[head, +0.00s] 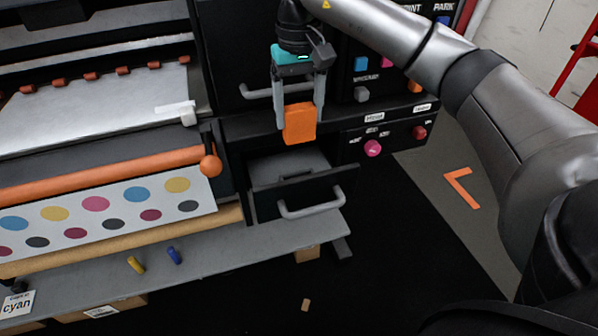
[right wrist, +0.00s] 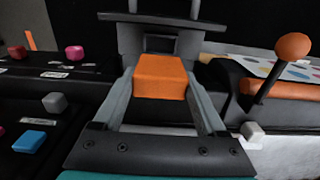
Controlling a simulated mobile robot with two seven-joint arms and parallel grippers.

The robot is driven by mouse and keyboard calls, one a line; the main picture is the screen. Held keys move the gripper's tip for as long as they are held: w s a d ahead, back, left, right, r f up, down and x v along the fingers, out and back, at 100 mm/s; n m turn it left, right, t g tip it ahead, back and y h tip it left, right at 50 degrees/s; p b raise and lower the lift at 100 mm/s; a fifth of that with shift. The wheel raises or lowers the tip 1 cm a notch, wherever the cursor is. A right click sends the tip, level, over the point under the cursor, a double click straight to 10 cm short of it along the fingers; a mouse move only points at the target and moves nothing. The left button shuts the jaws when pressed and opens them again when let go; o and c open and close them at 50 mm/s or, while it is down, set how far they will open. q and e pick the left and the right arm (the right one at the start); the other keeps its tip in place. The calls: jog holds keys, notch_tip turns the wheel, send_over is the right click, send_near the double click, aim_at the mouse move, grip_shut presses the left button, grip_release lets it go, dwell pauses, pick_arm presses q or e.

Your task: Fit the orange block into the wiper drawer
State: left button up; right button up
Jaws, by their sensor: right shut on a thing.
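The orange block (head: 300,123) is held between the fingers of my right gripper (head: 299,112), above the open drawer. It also shows between the fingertips in the right wrist view (right wrist: 160,76). The wiper drawer (head: 300,190) is pulled out of the black machine, with a grey handle (head: 312,205) on its front. Its grey inside (head: 290,166) is partly visible below the block. In the right wrist view the drawer lies beyond the block and is partly hidden by it. My left gripper is not in view.
A machine panel with buttons, including a pink knob (head: 372,148), is right of the drawer. An orange-knobbed lever (head: 210,166) stands left of it. A closed drawer handle (head: 262,92) is above. A grey ledge (head: 220,250) runs below, and black floor lies in front.

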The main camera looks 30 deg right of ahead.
jog(key=shift+f+b, duration=2.15)
jog(key=shift+f, duration=4.7)
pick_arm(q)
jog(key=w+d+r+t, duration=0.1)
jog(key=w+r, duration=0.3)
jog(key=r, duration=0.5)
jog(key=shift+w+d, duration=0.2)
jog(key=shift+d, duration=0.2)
pick_arm(e)
jog(key=shift+f, duration=0.2)
jog(key=shift+f, duration=0.15)
jog(key=o, duration=1.3)
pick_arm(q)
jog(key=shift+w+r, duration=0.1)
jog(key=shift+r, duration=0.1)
